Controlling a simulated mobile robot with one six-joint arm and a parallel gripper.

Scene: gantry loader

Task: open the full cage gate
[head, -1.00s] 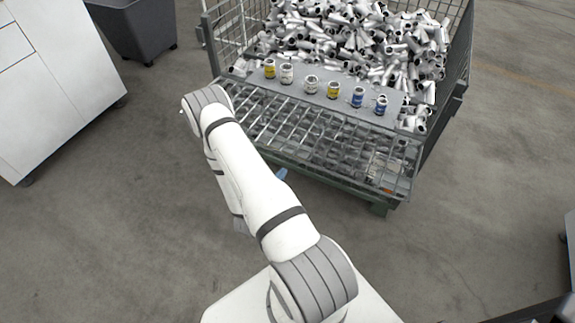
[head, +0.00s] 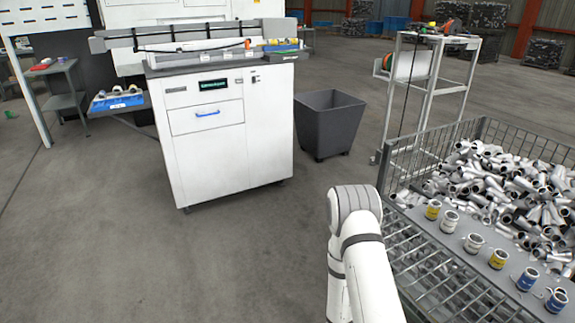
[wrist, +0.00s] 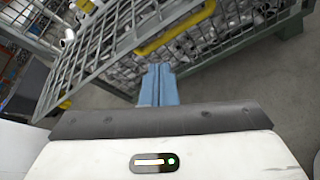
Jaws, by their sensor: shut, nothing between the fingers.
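The full cage (head: 530,143) is a wire mesh container heaped with silvery metal fittings, at the right edge of the head view. Its front mesh gate (head: 430,268) shows below a grey shelf with cans and is partly cut off by the frame. In the wrist view the gate's mesh (wrist: 105,45) slants across the upper left, with a yellow bar (wrist: 178,30) near it. My gripper (wrist: 160,70) has its blue fingers together and empty, just below the mesh. I cannot tell whether they touch it. In the head view my arm hides the gripper.
A white cabinet (head: 225,130) stands at the centre left, with a dark bin (head: 330,125) beside it. A white-framed rack (head: 415,90) stands behind the cage. The grey floor (head: 130,250) at front left is clear.

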